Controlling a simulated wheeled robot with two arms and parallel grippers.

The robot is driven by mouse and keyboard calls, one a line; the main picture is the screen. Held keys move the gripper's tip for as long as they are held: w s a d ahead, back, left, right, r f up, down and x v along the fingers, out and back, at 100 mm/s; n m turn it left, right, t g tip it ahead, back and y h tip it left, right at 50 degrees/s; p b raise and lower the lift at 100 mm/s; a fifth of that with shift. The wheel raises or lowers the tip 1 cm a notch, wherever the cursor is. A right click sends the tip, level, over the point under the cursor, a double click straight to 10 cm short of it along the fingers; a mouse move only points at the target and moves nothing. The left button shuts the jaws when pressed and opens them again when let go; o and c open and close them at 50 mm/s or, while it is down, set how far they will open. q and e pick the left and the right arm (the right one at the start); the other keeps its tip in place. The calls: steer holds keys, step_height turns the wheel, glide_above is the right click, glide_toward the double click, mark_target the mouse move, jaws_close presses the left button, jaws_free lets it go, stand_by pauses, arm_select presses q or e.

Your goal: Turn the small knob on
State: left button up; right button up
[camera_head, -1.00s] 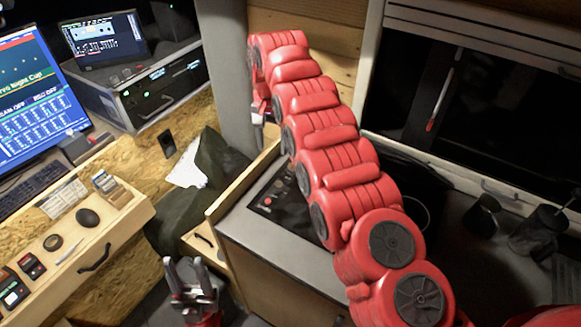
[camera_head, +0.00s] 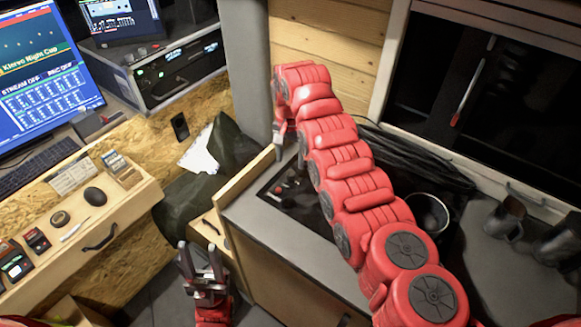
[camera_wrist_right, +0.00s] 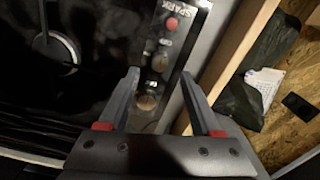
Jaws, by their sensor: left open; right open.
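The stove's black control panel (camera_head: 292,192) lies on the counter near its left end. In the right wrist view, two round knobs show on it, one upper (camera_wrist_right: 160,62) and one lower (camera_wrist_right: 147,100), below a red button (camera_wrist_right: 172,23) marked SPARK. I cannot tell for sure which is the small knob. My right gripper (camera_wrist_right: 159,77) is open and empty, its fingers on either side of the knobs in that view; contact cannot be told. In the head view, the right gripper (camera_head: 290,150) points down above the panel, partly hidden by my arm. My left gripper (camera_head: 203,262) is open and empty, low before the drawers.
A wooden edge board (camera_head: 247,183) stands along the counter's left side. A pot (camera_head: 428,212) and a metal mug (camera_head: 506,218) are to the right. A round burner (camera_wrist_right: 57,52) shows in the wrist view. A desk with a monitor (camera_head: 42,75) is at left.

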mark_target(291, 172)
steer(key=shift+f+p, duration=0.45)
steer(key=shift+f, duration=2.2)
steer(key=shift+w, duration=0.1)
jaws_close()
